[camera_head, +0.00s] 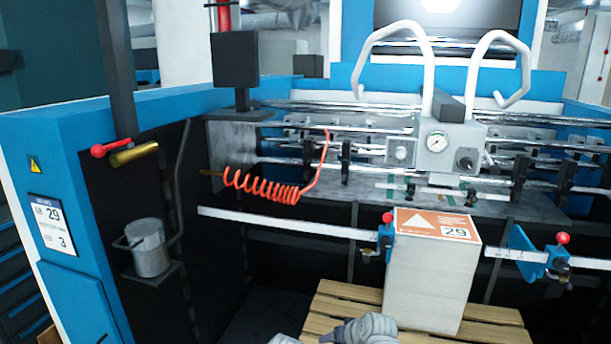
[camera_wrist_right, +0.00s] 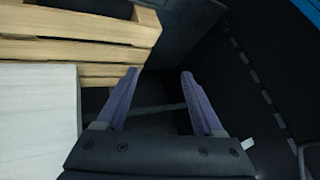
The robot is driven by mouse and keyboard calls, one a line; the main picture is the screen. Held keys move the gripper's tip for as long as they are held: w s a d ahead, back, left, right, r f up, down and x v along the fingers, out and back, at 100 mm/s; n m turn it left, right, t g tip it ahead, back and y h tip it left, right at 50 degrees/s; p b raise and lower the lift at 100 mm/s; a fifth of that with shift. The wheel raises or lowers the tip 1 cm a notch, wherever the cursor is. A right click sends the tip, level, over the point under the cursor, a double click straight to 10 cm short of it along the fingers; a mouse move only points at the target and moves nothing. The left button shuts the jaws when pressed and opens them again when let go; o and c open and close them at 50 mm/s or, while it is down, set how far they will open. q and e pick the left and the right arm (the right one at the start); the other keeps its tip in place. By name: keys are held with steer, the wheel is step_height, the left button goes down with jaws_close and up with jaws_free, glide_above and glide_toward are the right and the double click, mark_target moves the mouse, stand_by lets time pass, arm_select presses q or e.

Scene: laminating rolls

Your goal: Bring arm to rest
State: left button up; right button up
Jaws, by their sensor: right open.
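My right gripper (camera_wrist_right: 158,98) shows in the right wrist view with its two purple fingers apart and nothing between them. Beside it on the left are the wooden pallet (camera_wrist_right: 90,48) and the pale side of the stack (camera_wrist_right: 38,108). In the head view, grey parts of my own arm (camera_head: 362,330) show at the bottom edge, in front of the pallet (camera_head: 345,300). No fingers show there. My left gripper is not in view.
The stack (camera_head: 430,285) with an orange label stands on the pallet under the blue machine (camera_head: 65,150). Blue side guides (camera_head: 525,250) flank it. A red coiled hose (camera_head: 265,187) hangs above. A metal cup (camera_head: 148,248) sits at the left. Dark space lies beyond the fingers.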

steer(key=s+d+f+g+h, duration=0.2)
steer(key=s+d+g, duration=0.1)
steer(key=s+d, duration=0.25)
steer(key=s+d+f+g+h, duration=0.2)
steer(key=s+d+f+g, duration=0.15)
steer(key=s, duration=0.35)
steer(key=s+a+r+n, duration=0.1)
steer(key=s+a+n, duration=0.3)
steer(key=a, duration=0.7)
steer(key=shift+s+h, duration=0.4)
steer(key=shift+s, duration=0.3)
